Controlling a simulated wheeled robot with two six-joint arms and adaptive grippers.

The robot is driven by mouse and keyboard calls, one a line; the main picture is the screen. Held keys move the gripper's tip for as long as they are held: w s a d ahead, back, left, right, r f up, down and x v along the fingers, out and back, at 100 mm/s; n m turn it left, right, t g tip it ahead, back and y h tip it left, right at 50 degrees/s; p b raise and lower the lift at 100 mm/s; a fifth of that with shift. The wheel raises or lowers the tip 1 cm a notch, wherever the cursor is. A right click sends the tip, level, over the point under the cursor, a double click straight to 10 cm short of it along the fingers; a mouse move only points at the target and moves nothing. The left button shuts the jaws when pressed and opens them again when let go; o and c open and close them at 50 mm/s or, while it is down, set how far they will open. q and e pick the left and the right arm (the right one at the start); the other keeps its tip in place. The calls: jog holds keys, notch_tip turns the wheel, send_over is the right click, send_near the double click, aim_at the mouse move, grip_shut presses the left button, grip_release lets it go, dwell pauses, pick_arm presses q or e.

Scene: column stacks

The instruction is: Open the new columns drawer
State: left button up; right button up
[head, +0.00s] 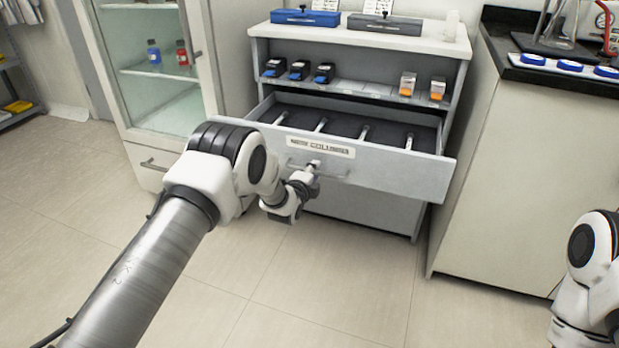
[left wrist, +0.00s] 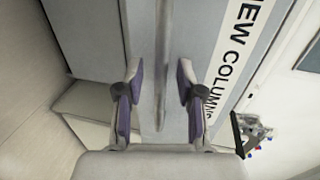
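The new columns drawer (head: 395,172) is pulled out of the grey cabinet, and several slim columns (head: 364,133) lie in its dark interior. Its front carries a white label (head: 320,147), readable as "NEW COLUMNS" in the left wrist view (left wrist: 236,45). A thin bar handle (head: 335,173) runs below the label. My left gripper (head: 306,176) is at the handle. In the left wrist view the fingers (left wrist: 159,78) are apart, with the handle bar (left wrist: 162,40) between them and gaps on both sides. My right arm shows at the lower right; its gripper is out of view.
The cabinet's shelf holds dark boxes (head: 298,70) and orange-and-white items (head: 407,84). Blue (head: 305,17) and grey (head: 385,24) cases lie on top. A glass-door cabinet (head: 152,62) stands left, a bench (head: 500,160) right. The floor in front is clear.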

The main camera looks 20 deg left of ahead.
pick_arm(q)
jog(key=v, duration=1.1)
jog(key=shift+s, duration=0.3)
jog(key=s+f+n+g, duration=0.3)
jog(key=s+f+g, duration=0.3)
jog(key=s+f, duration=1.05)
jog(key=s+f+n+g, duration=0.3)
jog(key=s+n+g, duration=0.3)
jog(key=s, duration=0.8)
jog(key=s+f+n+g, duration=0.25)
jog(key=s+n, duration=0.55)
jog(key=s, duration=0.6)
notch_tip(320, 180, up, 27)
jog(key=n+g+p, duration=0.1)
jog(key=p, duration=2.5)
jog(key=shift+w+a+n+y+p, duration=0.2)
jog(key=shift+a+n+y+p, duration=0.1)
jog(key=shift+a+n+p, duration=0.1)
